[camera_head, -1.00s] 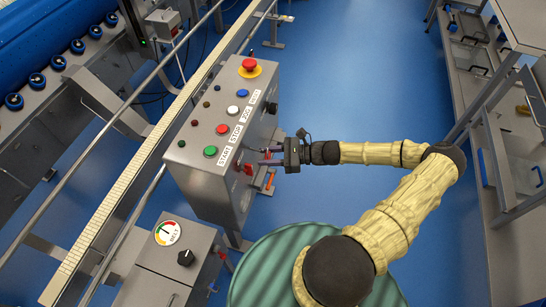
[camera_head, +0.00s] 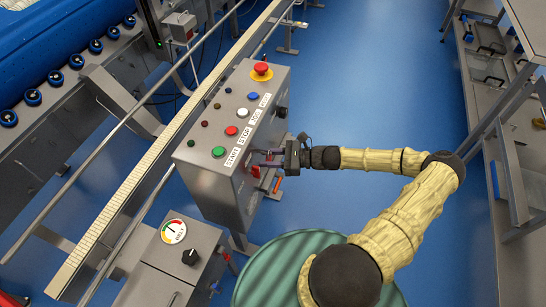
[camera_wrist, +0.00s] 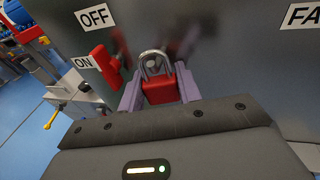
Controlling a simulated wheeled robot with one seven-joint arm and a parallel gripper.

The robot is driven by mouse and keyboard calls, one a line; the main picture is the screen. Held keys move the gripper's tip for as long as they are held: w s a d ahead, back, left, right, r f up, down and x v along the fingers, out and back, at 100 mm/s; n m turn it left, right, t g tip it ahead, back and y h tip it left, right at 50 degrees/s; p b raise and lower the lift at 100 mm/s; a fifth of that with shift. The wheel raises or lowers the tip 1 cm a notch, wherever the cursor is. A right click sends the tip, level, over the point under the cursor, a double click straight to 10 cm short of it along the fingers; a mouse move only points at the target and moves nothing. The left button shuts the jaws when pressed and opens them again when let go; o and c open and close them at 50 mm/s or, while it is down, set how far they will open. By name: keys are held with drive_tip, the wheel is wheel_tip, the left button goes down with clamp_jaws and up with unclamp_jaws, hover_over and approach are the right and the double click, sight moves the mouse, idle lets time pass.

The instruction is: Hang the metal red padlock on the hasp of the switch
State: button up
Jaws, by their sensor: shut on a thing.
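My gripper (camera_wrist: 160,84) is shut on the red padlock (camera_wrist: 160,90), its purple fingers on either side of the red body. The padlock is upright in the wrist view, with its silver shackle (camera_wrist: 146,57) toward the grey cabinet face. A small round metal part shows within the shackle's outline; I cannot tell whether the shackle is around the hasp or only in front of it. In the head view my gripper (camera_head: 268,158) is at the cabinet's right side; the padlock is hard to make out there.
The control cabinet (camera_head: 204,176) has several buttons and a red emergency stop (camera_head: 261,69) on top. A green round drum (camera_head: 262,272) is below my arm. Blue floor is open to the right.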

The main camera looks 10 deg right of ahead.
drive_tip(key=shift+w+a+f, duration=0.1)
drive_tip(key=shift+a+f, duration=0.2)
drive_tip(key=shift+a, duration=0.15)
drive_tip(key=o, duration=1)
drive_tip(key=shift+o, duration=0.8)
drive_tip(key=shift+d+f, duration=0.1)
drive_tip(key=shift+d, duration=0.5)
drive_tip(key=b+v, duration=0.1)
drive_tip(key=v, duration=1.6)
drive_tip(key=shift+s+r+b, duration=0.25)
drive_tip(key=shift+r+b, duration=0.1)
drive_tip(key=shift+r, duration=0.05)
drive_tip(key=shift+a, duration=0.1)
